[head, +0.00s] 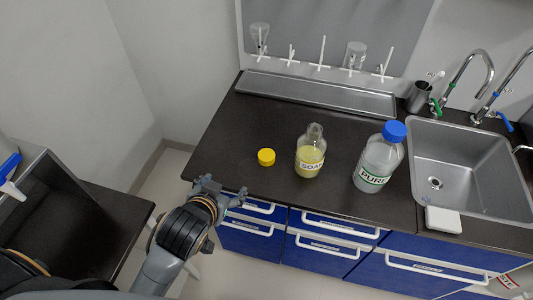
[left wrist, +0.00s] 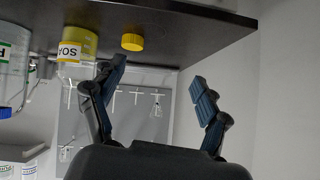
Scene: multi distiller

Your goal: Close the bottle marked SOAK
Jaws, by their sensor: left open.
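The bottle marked SOAK (head: 311,158) stands upright on the dark counter, with yellowish liquid inside and its neck bare. In the left wrist view, which looks upside down, the SOAK bottle (left wrist: 78,43) shows at the upper left. A yellow cap (head: 266,157) lies on the counter to the left of the bottle, apart from it; it also shows in the left wrist view (left wrist: 132,42). My left gripper (head: 230,192) is at the counter's front left edge, in front and left of the cap. Its fingers (left wrist: 158,75) are spread and empty. My right gripper is not in view.
A larger bottle marked PURE (head: 379,160) with a blue cap stands right of the SOAK bottle. Further right is a sink (head: 472,165) with taps. A metal tray (head: 315,94) and a rack with glassware are behind. The counter around the yellow cap is clear.

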